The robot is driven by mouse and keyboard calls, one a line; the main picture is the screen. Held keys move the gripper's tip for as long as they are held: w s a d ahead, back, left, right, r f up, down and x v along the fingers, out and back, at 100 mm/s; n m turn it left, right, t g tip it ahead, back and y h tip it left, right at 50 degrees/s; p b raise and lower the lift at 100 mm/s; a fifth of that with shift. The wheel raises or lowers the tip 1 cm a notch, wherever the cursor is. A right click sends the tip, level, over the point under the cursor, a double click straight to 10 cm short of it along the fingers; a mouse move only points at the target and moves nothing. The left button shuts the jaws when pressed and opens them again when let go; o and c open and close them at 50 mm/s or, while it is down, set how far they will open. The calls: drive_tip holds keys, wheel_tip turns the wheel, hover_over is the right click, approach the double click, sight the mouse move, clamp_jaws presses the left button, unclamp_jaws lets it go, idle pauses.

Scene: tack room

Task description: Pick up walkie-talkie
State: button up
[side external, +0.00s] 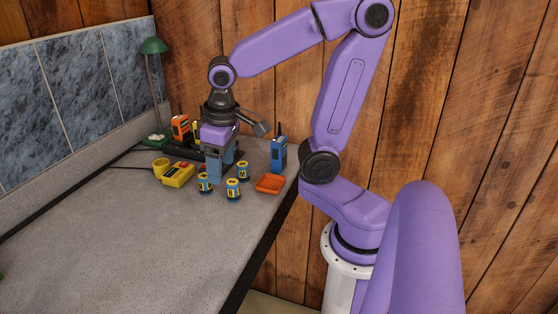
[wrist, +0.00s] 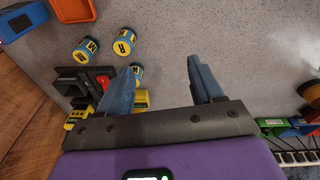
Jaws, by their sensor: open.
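Several walkie-talkies show in the side view. A blue one (side external: 278,155) stands upright at the right edge of the counter, and its blue body also shows in the wrist view (wrist: 20,18) at the top left. An orange one (side external: 181,128) stands at the back left, with part of a yellow one (side external: 196,131) beside it, mostly hidden by my arm. My gripper (side external: 221,178) points down over the counter between these and the small cans.
Three blue-and-yellow lettered cans (side external: 232,188) stand close to my fingers. An orange tray (side external: 269,184) lies near the blue walkie-talkie. A yellow box (side external: 178,175), a yellow cup (side external: 161,168) and a green lamp (side external: 153,46) are at the left. The front of the counter (side external: 130,240) is clear.

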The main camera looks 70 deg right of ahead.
drive_tip(key=w+d+r+m+h, duration=0.1)
drive_tip(key=w+d+r+m, duration=0.1)
drive_tip(key=w+d+m, duration=0.3)
wheel_tip(320, 180, up, 6)
drive_tip(key=m+g+h, duration=0.2)
drive_tip(key=m+h, duration=0.1)
drive_tip(key=m, duration=1.2)
hover_over(279, 138)
drive_tip(key=a, duration=0.6)
drive_tip(key=x, duration=1.1)
drive_tip(key=shift+s+d+f, duration=0.1)
drive_tip(key=shift+w+x, duration=0.2)
drive_tip(key=shift+x, duration=1.3)
drive_tip(key=shift+w+x, duration=0.2)
drive_tip(key=shift+x, duration=1.3)
drive_tip(key=shift+d, duration=0.1)
drive_tip(key=c, duration=1.2)
